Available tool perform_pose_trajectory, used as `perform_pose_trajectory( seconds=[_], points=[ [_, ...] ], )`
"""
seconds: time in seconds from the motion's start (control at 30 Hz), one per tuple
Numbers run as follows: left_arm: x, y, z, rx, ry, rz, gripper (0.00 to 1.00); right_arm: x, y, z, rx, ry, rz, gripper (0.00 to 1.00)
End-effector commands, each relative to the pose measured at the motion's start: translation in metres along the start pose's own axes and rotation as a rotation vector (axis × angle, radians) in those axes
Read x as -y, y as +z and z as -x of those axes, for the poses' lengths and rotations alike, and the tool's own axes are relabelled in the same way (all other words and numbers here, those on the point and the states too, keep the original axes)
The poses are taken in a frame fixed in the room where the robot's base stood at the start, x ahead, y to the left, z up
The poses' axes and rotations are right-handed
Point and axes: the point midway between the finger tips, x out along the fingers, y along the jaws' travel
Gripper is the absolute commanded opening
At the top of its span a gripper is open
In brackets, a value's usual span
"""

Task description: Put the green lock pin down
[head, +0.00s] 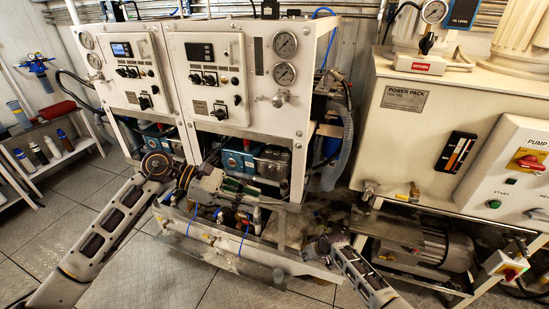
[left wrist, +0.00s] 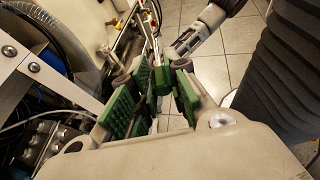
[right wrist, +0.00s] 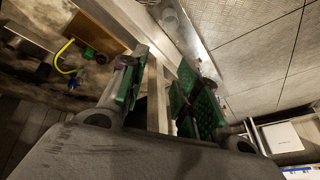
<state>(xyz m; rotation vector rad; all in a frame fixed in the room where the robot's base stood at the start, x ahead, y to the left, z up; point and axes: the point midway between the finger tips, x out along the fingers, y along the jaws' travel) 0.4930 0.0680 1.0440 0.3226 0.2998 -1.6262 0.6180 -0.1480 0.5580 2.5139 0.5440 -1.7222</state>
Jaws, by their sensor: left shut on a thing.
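My left gripper (head: 236,188) is in front of the lower part of the white watermaker cabinet, over its low frame. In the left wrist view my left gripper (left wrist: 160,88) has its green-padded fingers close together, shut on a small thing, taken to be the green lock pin. The pin is mostly hidden and hard to tell from the green pads. My right gripper (head: 322,246) is low, near the right end of the frame. In the right wrist view my right gripper (right wrist: 158,92) has its green pads well apart, with nothing seen held between them.
The watermaker cabinet (head: 210,80) has gauges and panels above blue pumps (head: 240,158). The low frame (head: 215,240) with hoses and fittings runs along its front. The power pack (head: 430,125) stands at right. A shelf with bottles (head: 52,147) is at left. Open floor (head: 150,275) lies in front.

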Motion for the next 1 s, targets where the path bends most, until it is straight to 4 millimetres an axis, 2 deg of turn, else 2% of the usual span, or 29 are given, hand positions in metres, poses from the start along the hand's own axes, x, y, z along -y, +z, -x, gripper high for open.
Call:
perform_pose_trajectory(
  seconds=[0.03, 0.2, 0.5, 0.8, 1.0],
  points=[
    [0.0, 0.0, 0.0, 0.0, 0.0, 0.0, 0.0, 0.005, -0.018, 0.01, -0.009, -0.011, 0.012, 0.32],
    [0.0, 0.0, 0.0, 0.0, 0.0, 0.0, 0.0, 0.028, -0.066, 0.04, -0.022, -0.054, 0.051, 0.32],
    [0.0, 0.0, 0.0, 0.0, 0.0, 0.0, 0.0, 0.07, -0.136, 0.101, -0.035, -0.125, 0.138, 0.32],
    [0.0, 0.0, 0.0, 0.0, 0.0, 0.0, 0.0, 0.114, -0.187, 0.167, -0.031, -0.187, 0.245, 0.32],
    [0.0, 0.0, 0.0, 0.0, 0.0, 0.0, 0.0, 0.144, -0.211, 0.213, -0.02, -0.22, 0.326, 0.32]
  ],
)
